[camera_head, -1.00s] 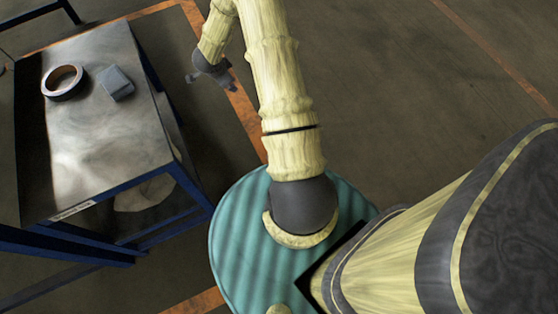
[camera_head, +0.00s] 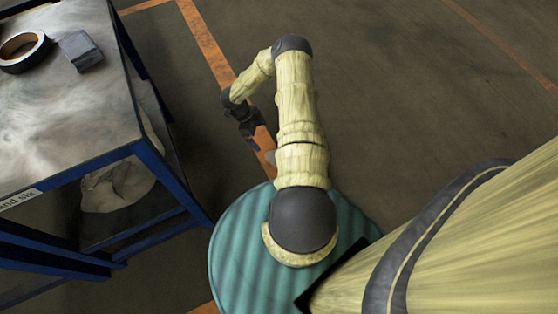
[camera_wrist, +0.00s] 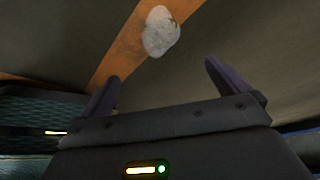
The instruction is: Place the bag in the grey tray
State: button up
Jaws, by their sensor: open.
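A small pale, rounded lump (camera_wrist: 161,32), which looks like a bag, lies on the orange floor line in the wrist view, ahead of my fingertips and apart from them. In the head view a bit of the pale lump (camera_head: 270,158) shows beside my arm, the rest hidden. My gripper (camera_head: 253,143) is low above the floor line, near this lump. In the wrist view my gripper (camera_wrist: 162,74) has its two fingers wide apart with nothing between them. A larger beige crumpled sack (camera_head: 118,185) is on the table's lower shelf, partly hidden. I cannot make out a grey tray.
A blue-framed table (camera_head: 60,125) with a worn metal top stands at the left. A dark tape roll (camera_head: 22,52) and a small grey block (camera_head: 81,50) lie on it. Its near-right leg is close to my base. The floor (camera_head: 420,130) on the right is clear.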

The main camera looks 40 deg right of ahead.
jog(key=b, duration=0.7)
send_over(272, 155)
notch_tip(272, 155, down, 11)
jog(key=shift+w+a+r, duration=0.1)
jog(key=shift+w, duration=0.05)
jog(key=shift+f, duration=0.2)
jog(key=b+x, duration=0.5)
jog(key=shift+s+d, duration=0.25)
jog(key=shift+s, duration=0.05)
jog(key=c, duration=1)
jog(key=shift+r, duration=0.1)
